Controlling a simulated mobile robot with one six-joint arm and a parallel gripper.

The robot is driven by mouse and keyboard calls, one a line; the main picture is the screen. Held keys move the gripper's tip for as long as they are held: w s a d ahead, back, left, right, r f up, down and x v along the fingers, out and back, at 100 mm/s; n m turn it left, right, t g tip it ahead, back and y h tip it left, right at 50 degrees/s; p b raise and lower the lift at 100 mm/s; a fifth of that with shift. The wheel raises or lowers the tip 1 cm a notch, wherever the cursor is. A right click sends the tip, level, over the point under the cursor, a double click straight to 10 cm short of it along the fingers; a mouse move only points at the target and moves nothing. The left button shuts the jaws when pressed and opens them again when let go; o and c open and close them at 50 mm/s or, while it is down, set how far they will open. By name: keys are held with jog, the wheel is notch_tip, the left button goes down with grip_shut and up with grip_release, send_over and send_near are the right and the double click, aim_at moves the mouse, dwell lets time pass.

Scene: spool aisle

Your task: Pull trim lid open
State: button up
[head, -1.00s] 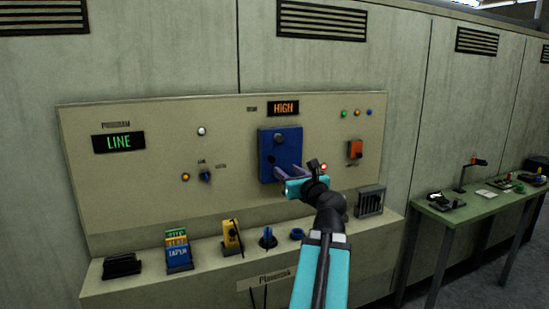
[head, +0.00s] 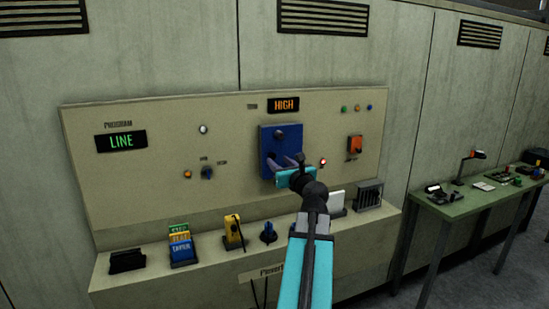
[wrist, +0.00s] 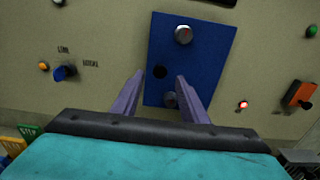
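A blue rectangular plate (head: 267,140), which looks like the trim lid, is on the beige control panel under the HIGH display. In the wrist view the blue plate (wrist: 211,55) carries a silver knob (wrist: 183,35) at its top, a dark round spot (wrist: 160,72) and a grey round part (wrist: 170,100) low down. My gripper (head: 285,162) is in front of the plate's lower half. In the wrist view its purple fingers (wrist: 159,76) are apart with nothing held between them. The left fingertip is by the plate's left edge; the right overlaps the plate. Contact cannot be told.
A lit red button (wrist: 243,104) and an orange switch (head: 355,145) are right of the plate. A small blue knob (head: 207,173) is to the left. The ledge below holds coloured cards (head: 180,245), a yellow device (head: 233,232) and a slotted grey box (head: 368,196). A green table (head: 455,208) stands at right.

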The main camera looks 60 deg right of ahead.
aim_at(272, 156)
jog(key=shift+p+x, duration=0.4)
jog(key=shift+x, duration=2.05)
jog(key=shift+c, duration=0.2)
grip_shut()
jog(key=shift+a, duration=0.1)
